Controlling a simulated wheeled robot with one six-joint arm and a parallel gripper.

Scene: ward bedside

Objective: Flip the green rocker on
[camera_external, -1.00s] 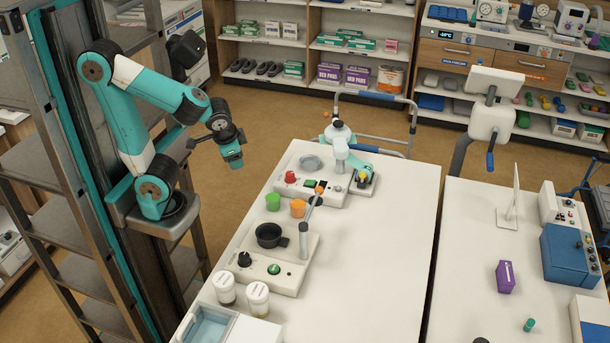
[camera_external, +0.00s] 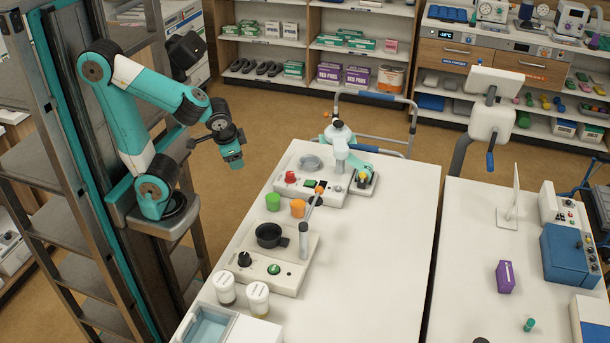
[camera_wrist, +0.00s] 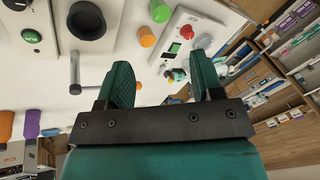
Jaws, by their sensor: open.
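The green rocker (camera_external: 310,183) is a small green rectangular part on a white panel box (camera_external: 330,194) at the far left part of the table. In the wrist view the rocker (camera_wrist: 174,48) shows beside a red knob (camera_wrist: 187,32), above and between my fingers. Which way it is tipped is too small to tell. My gripper (camera_external: 235,159) hangs in the air left of the table, apart from the panel. In the wrist view my gripper (camera_wrist: 163,78) has its two teal fingers spread with nothing between them.
A nearer device (camera_external: 290,283) carries a black cup, a black knob and a round green button (camera_external: 274,269). Green (camera_external: 273,201) and orange (camera_external: 297,208) cups stand between it and the panel. A grey post (camera_external: 303,240) rises nearby.

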